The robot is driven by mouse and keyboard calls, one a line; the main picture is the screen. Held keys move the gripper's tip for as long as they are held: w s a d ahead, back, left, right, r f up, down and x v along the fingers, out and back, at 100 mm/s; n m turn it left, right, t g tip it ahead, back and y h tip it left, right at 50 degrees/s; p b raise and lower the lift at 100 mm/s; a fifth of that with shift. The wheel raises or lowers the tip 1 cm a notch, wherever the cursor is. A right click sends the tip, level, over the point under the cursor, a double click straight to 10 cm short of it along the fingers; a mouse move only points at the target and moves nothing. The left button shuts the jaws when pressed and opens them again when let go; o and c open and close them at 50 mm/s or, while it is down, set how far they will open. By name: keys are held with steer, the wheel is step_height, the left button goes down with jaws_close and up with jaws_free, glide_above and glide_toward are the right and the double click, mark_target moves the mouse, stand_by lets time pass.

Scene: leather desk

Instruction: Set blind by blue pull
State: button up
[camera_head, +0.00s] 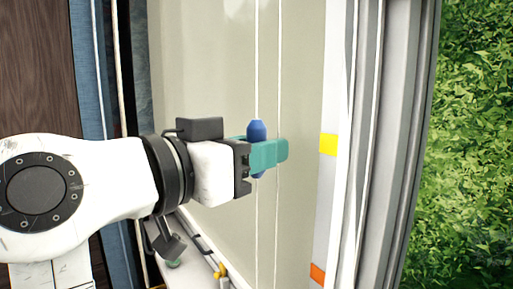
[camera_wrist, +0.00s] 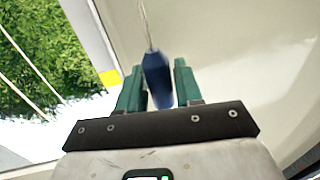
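The blue pull (camera_head: 257,131) hangs on a white cord in front of the pale blind (camera_head: 215,70). My gripper (camera_head: 268,154) has teal fingers and reaches in from the left. The near finger crosses in front of the pull's middle, and the pull shows above and below it. In the wrist view the blue pull (camera_wrist: 158,80) lies between the two fingers of my gripper (camera_wrist: 160,75), slightly tilted. Only narrow gaps show beside it, and I cannot tell whether both fingers touch it.
A second white cord (camera_head: 280,60) hangs just right of the pull's cord. The window frame at the right carries a yellow mark (camera_head: 328,145) and, lower, an orange mark (camera_head: 318,273). Green foliage (camera_head: 470,140) lies beyond. Small yellow items (camera_head: 220,271) are at the bottom.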

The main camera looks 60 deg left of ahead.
jaws_close()
step_height(320, 180, down, 28)
steer(key=b, duration=1.8)
steer(key=shift+r+b, duration=0.2)
steer(key=shift+b, duration=0.1)
steer(key=shift+o, duration=1.5)
jaws_free()
steer(key=v, duration=1.1)
steer(key=shift+b, duration=0.35)
steer(key=shift+a+r, duration=0.1)
